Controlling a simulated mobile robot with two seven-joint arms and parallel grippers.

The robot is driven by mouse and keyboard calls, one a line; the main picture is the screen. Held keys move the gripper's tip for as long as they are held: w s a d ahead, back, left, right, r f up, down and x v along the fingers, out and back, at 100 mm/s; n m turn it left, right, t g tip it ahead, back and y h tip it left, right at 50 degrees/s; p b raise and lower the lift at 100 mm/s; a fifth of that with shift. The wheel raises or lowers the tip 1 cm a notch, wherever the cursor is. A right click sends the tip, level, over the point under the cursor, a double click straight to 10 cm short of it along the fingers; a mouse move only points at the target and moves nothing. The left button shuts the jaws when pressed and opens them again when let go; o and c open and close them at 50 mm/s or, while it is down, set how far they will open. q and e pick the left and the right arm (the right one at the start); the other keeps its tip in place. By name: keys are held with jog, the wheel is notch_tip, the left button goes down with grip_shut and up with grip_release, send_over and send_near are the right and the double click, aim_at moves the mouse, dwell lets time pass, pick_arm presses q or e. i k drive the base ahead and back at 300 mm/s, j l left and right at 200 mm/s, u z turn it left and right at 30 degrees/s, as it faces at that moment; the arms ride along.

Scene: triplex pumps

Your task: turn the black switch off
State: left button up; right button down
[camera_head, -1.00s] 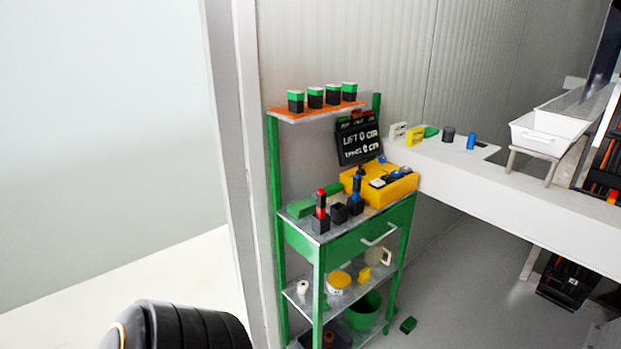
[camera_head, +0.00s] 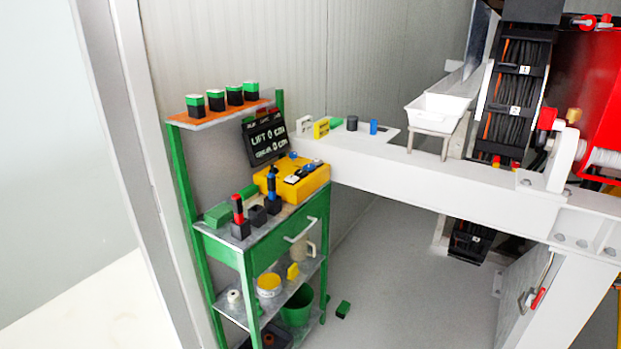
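No switch can be made out for certain as the black switch. A yellow control box (camera_head: 313,188) sits on the green cart's worktop at the left, with small black and blue controls (camera_head: 306,170) on its top, too small to read as on or off. In front of it stand black holders, one with a red-handled tool (camera_head: 238,209) and one with a blue-handled tool (camera_head: 272,185). A black display (camera_head: 265,138) behind them reads LIFT 0 CM. Neither of my grippers is in view.
The green cart (camera_head: 270,245) stands against the wall. A white beam (camera_head: 400,180) runs right from it, bearing small blocks and a white tray (camera_head: 435,107). Red machinery (camera_head: 592,85) and a small red handle (camera_head: 538,299) are at right. Grey floor (camera_head: 390,270) is mostly clear.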

aim_at(274, 169)
jog(key=u, duration=0.15)
jog(key=i+l+u, duration=0.7)
jog(key=i+l, duration=0.1)
jog(key=l, duration=0.1)
